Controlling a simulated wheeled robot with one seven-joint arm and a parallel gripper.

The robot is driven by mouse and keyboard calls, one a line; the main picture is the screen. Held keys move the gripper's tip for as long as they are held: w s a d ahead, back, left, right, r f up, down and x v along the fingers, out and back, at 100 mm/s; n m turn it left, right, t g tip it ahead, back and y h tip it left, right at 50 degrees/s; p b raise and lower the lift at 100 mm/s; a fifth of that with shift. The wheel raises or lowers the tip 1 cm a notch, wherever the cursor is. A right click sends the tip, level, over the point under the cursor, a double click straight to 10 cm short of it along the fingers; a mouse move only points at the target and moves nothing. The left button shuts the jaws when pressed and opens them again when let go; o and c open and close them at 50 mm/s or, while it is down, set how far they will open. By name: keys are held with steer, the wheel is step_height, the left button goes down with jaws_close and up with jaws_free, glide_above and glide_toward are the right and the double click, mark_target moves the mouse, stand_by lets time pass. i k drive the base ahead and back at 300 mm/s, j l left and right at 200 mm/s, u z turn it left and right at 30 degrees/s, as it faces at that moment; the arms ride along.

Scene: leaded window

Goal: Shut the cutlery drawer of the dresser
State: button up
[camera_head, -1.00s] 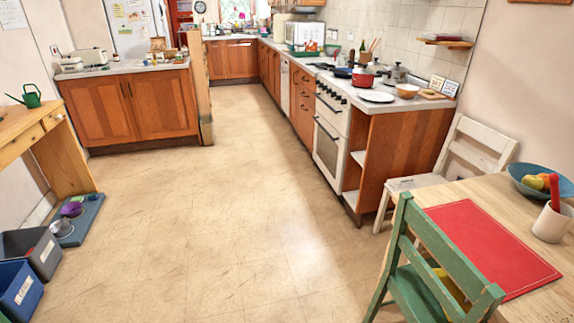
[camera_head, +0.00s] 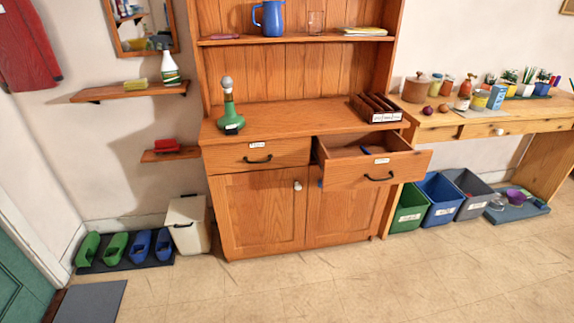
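The wooden dresser (camera_head: 262,210) stands against the wall in the middle of the head view. Its right drawer (camera_head: 378,172) is pulled well out and bears a small label and a black handle (camera_head: 378,177). Something small and blue lies inside it; I cannot tell whether it is cutlery. The label is too small to read. The left drawer (camera_head: 258,157) is shut, with a label and a black handle. Two cupboard doors below are shut. My gripper is not in view.
Bins (camera_head: 440,199) stand on the floor right of the dresser, under a wooden side table (camera_head: 480,124) with jars and plants. A white bin (camera_head: 187,224) and clogs on a mat (camera_head: 125,250) are to the left. The floor (camera_head: 330,285) in front is clear.

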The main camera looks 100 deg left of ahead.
mark_target(343, 166)
steer(key=u, duration=2.85)
steer(key=i+l+u, duration=0.25)
steer(key=i+u, duration=0.15)
steer(key=i+l+u, duration=0.35)
steer(key=i, duration=0.05)
